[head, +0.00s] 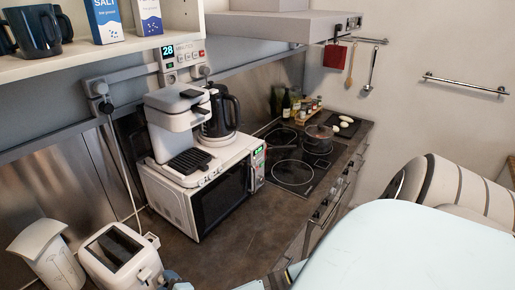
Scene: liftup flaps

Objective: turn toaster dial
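The white toaster (118,252) stands on the counter at the lower left, its dark slot facing up. A small grey knob-like shape (145,275) shows low on its right-hand face. It may be the dial, but it is too small to tell its setting. A small blue-grey part (173,279) at the bottom edge, close to that face, may be the tip of my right gripper. Its fingers cannot be made out, nor whether it touches the toaster. My light blue arm fills the lower right. My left gripper is not in view.
A white kettle-like jug (46,252) stands left of the toaster. A microwave (215,190) with a coffee machine (178,125) and a black kettle (220,112) on top stands behind. The counter (205,258) between toaster and microwave is clear. A shelf (110,48) overhangs the upper left.

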